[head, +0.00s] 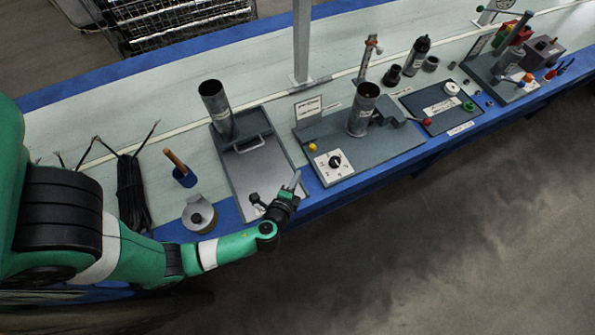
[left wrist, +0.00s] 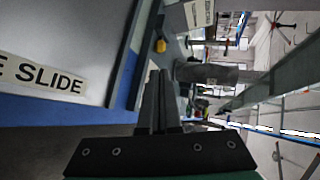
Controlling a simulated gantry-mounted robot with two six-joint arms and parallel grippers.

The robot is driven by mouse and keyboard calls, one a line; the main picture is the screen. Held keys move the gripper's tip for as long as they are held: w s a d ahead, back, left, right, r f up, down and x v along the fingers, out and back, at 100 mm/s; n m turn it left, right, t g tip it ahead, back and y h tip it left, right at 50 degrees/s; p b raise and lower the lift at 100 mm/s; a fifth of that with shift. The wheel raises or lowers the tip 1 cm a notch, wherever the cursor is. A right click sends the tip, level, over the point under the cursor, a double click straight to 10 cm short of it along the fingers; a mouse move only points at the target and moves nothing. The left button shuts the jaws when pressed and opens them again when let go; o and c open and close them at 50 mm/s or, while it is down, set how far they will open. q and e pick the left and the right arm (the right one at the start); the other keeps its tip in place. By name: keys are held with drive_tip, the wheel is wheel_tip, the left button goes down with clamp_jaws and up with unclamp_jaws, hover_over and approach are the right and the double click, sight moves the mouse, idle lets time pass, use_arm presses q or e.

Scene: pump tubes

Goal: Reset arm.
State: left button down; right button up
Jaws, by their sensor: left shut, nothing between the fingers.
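My left gripper (head: 295,183) is shut and empty near the front edge of the bench, by the front right corner of a grey tray (head: 260,180). Its fingers also show together in the left wrist view (left wrist: 158,90). A metal tube (head: 216,106) stands tilted at the back of that tray. A second metal tube (head: 362,108) stands on a grey base plate (head: 386,146) to the right. A white dial panel (head: 333,165) with a black knob sits at that plate's front left. My right gripper is not in view.
A round grey part (head: 199,216), a wooden-handled brush (head: 180,168) and a black cable coil (head: 131,194) lie left of the tray. A metal post (head: 301,45) rises behind. Bottles, a grey board (head: 440,107) and another fixture stand right. The floor in front is clear.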

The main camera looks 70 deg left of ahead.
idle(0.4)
use_arm(q)
drive_tip(key=w+d+r+n+t+p, duration=0.1)
drive_tip(key=w+r+n+t, duration=0.1)
drive_tip(key=w+r, duration=0.55)
drive_tip(key=w+d+r+n+t+p, duration=0.1)
drive_tip(key=w+r, duration=0.3)
drive_tip(key=r, duration=0.7)
drive_tip(key=w+r+n+t+p, duration=0.1)
drive_tip(key=w+r+n+t, duration=0.1)
drive_tip(key=w+r, duration=0.55)
wheel_tip(320, 180, up, 16)
drive_tip(key=d+n+t, duration=0.3)
drive_tip(key=s+d+r+n+t+h+p, duration=0.1)
drive_tip(key=s+d+r+t, duration=0.15)
drive_tip(key=r, duration=0.85)
drive_tip(key=s+d+r+n+t+h+p, duration=0.1)
drive_tip(key=d+r+t, duration=0.15)
drive_tip(key=r, duration=0.75)
drive_tip(key=s+d+r+m+t+h, duration=0.3)
drive_tip(key=s+d+r+t+h, duration=0.35)
drive_tip(key=s+r+h, duration=0.35)
wheel_tip(320, 180, up, 38)
drive_tip(key=w+g+p, duration=0.1)
drive_tip(key=p, duration=3.6)
drive_tip(key=shift+d+p, duration=0.3)
drive_tip(key=shift+p, duration=0.1)
